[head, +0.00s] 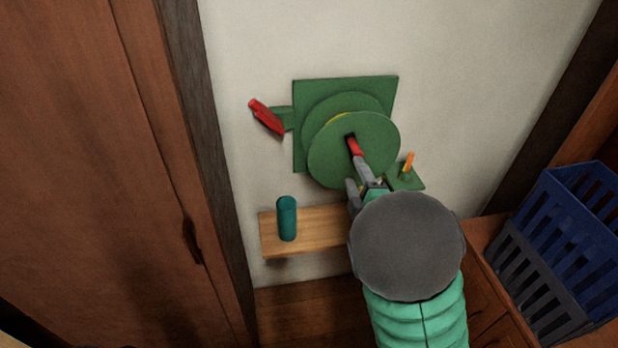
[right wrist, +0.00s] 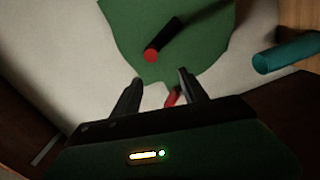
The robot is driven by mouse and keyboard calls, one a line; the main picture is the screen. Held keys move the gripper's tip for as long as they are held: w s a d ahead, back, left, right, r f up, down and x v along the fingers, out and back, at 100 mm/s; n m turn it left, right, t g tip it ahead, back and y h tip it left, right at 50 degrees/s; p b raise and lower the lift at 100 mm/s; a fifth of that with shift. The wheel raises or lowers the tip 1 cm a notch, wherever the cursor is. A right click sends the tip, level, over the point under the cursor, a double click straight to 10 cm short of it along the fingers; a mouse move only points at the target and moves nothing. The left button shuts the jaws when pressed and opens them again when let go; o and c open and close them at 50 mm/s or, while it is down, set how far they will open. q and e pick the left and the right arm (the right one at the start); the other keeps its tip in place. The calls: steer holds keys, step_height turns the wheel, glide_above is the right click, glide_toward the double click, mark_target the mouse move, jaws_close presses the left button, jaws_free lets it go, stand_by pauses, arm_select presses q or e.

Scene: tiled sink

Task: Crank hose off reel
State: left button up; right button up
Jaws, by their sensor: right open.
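The green reel (head: 325,158) is mounted on a green square plate (head: 380,90) on the wall, with a little yellow between its discs. A dark crank with a red grip (head: 354,146) is at the reel's front; it also shows in the right wrist view as a black bar with a red end (right wrist: 151,55). My right gripper (head: 354,172) is open and empty in front of the reel's lower right. In the right wrist view its fingers (right wrist: 160,76) point at the green face, below the crank, apart from it. My left gripper is out of view.
A red nozzle-like piece (head: 266,117) sits on a green bracket left of the reel. An orange peg (head: 409,162) is at right. A teal cylinder (head: 287,219) stands on a wooden shelf (head: 322,218). Blue basket (head: 570,215) at right; wooden door (head: 90,170) at left.

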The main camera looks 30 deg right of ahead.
mark_target(356, 147)
steer(key=shift+t, duration=0.3)
steer(key=w+d, duration=0.2)
steer(key=w, duration=0.1)
steer(key=w+d+b, duration=0.1)
steer(key=w+d, duration=0.1)
steer(key=w, duration=0.1)
steer(key=w+d, duration=0.2)
steer(key=w, duration=0.1)
steer(key=shift+w+d+b, duration=0.25)
steer(key=shift+w+b, duration=0.05)
steer(key=shift+b, duration=0.1)
steer(key=shift+a, duration=0.15)
steer(key=shift+w+a, duration=0.15)
steer(key=shift+a, duration=0.15)
steer(key=shift+c, duration=1.3)
steer(key=shift+a+r, duration=0.1)
steer(key=shift+a, duration=0.3)
steer(key=c, duration=0.5)
jaws_close()
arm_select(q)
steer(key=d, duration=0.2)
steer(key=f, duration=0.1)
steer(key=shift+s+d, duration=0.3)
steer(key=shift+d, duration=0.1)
arm_select(e)
steer(key=shift+d, duration=0.35)
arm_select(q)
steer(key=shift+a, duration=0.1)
arm_select(e)
steer(key=shift+d, duration=0.1)
